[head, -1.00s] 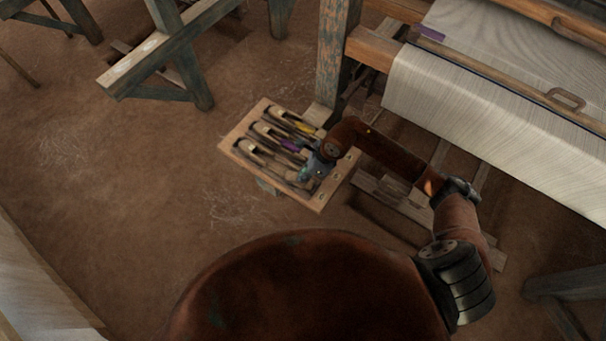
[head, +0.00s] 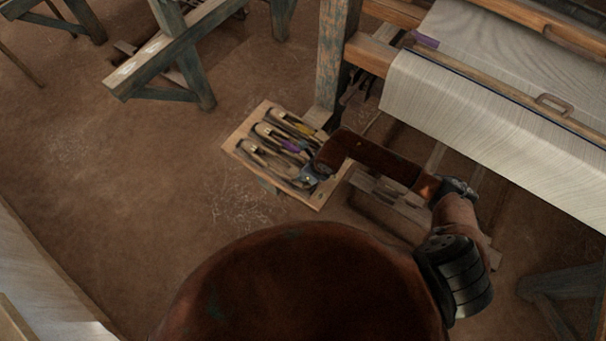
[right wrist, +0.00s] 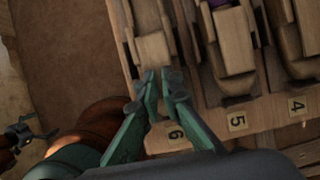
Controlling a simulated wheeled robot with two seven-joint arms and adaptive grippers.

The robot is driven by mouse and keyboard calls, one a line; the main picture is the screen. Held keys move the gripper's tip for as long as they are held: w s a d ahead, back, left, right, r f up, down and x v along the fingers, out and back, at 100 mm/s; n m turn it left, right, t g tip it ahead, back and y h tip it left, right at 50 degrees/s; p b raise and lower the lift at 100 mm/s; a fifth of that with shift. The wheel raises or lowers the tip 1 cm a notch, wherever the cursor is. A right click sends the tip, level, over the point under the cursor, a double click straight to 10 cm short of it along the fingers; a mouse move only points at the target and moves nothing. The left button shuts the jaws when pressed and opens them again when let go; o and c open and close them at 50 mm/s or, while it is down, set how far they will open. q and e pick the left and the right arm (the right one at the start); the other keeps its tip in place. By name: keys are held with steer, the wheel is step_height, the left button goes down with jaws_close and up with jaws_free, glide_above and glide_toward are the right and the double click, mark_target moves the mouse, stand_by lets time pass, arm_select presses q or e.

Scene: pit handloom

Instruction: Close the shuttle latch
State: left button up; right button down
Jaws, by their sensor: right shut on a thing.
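A wooden tray (head: 316,203) holds several wooden shuttles side by side. The nearest shuttle (head: 262,158) lies in the front slot. It also shows in the right wrist view (right wrist: 151,47), in line with label 6. My right gripper (head: 309,178) is at the right end of this shuttle. In the right wrist view, its green fingers (right wrist: 161,76) are close together at the shuttle's near end, shut on a small part there. The latch itself is mostly hidden by the fingertips, so its position cannot be told. My left gripper is not in view.
A shuttle with purple thread (head: 291,146) and one with yellow thread (head: 303,130) lie alongside. The loom (head: 337,60) with pale cloth (head: 490,120) stands behind and to the right. A wooden trestle (head: 165,60) is at the upper left. Earth floor is clear left of the tray.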

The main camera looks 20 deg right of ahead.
steer(key=c, duration=2.4)
jaws_free()
steer(key=shift+r, duration=0.1)
steer(key=v, duration=1.1)
steer(key=shift+d+r, duration=0.2)
steer(key=shift+r, duration=0.15)
